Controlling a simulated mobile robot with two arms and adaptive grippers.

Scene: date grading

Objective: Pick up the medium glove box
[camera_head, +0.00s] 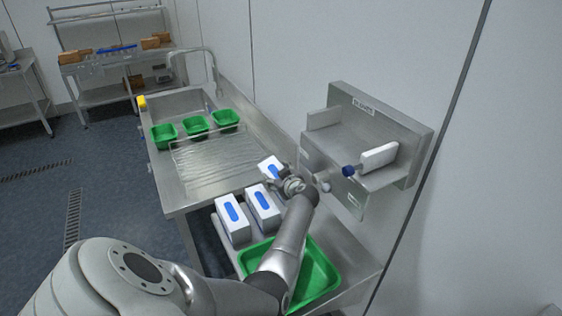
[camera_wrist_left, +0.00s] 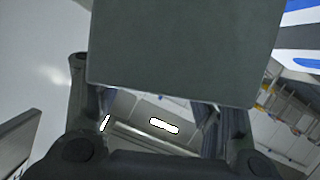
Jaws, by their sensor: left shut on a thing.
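A white glove box (camera_head: 269,166) with a blue patch is held in my left gripper (camera_head: 281,178), beside the wall unit and above the shelf level of the other boxes. In the left wrist view a plain grey face of the held box (camera_wrist_left: 182,50) fills the top middle, between the two fingers. Two similar white boxes with blue patches, a left one (camera_head: 232,228) and a right one (camera_head: 263,213), stand side by side on the lower metal shelf. Size labels are too small to read. My right gripper is not in view.
A green tray (camera_head: 325,272) sits on the lower shelf near my forearm. Several small green bins (camera_head: 196,126) stand on the steel sink table (camera_head: 180,192).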

